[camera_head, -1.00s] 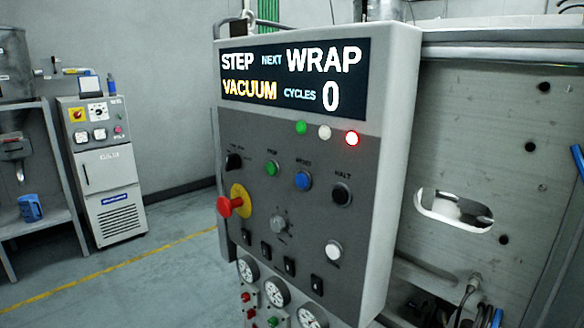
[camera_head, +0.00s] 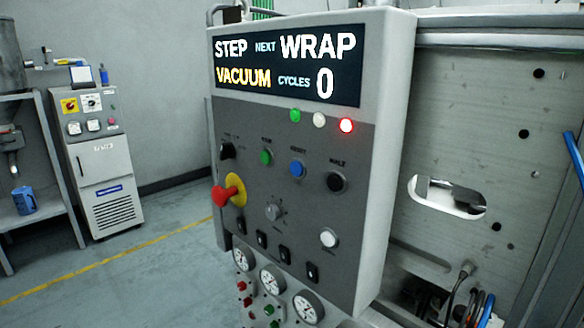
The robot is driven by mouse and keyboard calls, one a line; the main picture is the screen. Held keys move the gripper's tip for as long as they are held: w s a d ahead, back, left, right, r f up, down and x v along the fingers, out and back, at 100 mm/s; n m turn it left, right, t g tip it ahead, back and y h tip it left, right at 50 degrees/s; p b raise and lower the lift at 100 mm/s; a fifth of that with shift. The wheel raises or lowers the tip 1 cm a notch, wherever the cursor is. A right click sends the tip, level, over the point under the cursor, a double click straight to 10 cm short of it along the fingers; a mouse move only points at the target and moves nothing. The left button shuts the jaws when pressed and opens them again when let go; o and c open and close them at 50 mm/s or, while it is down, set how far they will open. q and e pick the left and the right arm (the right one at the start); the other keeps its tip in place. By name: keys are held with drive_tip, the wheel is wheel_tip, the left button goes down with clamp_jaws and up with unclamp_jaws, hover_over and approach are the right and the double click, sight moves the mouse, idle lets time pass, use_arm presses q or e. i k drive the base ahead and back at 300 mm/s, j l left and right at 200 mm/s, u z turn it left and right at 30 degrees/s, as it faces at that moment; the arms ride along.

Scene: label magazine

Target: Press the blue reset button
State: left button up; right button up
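The blue reset button (camera_head: 297,169) sits on the grey face of the control panel (camera_head: 322,230), between a green button (camera_head: 266,157) and a black button (camera_head: 336,182). A label shows above it, too blurred to read surely. The panel's display (camera_head: 287,65) reads STEP NEXT WRAP, VACUUM, CYCLES 0. Below the display the red lamp (camera_head: 346,125) is lit, beside a white lamp and a green lamp. Neither of my grippers is in view.
A red emergency knob (camera_head: 222,195) on a yellow disc sticks out at the panel's left. A white button (camera_head: 328,238), a rotary knob (camera_head: 273,212) and several gauges sit lower. A metal plate with a slot (camera_head: 447,197) stands at right. Open floor lies at left.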

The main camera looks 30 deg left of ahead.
sight(296, 168)
drive_tip(key=j+z, duration=0.15)
drive_tip(key=j, duration=0.35)
drive_tip(key=k+j+z, duration=0.15)
drive_tip(key=j, duration=0.35)
drive_tip(key=j+z, duration=0.15)
drive_tip(key=j, duration=0.35)
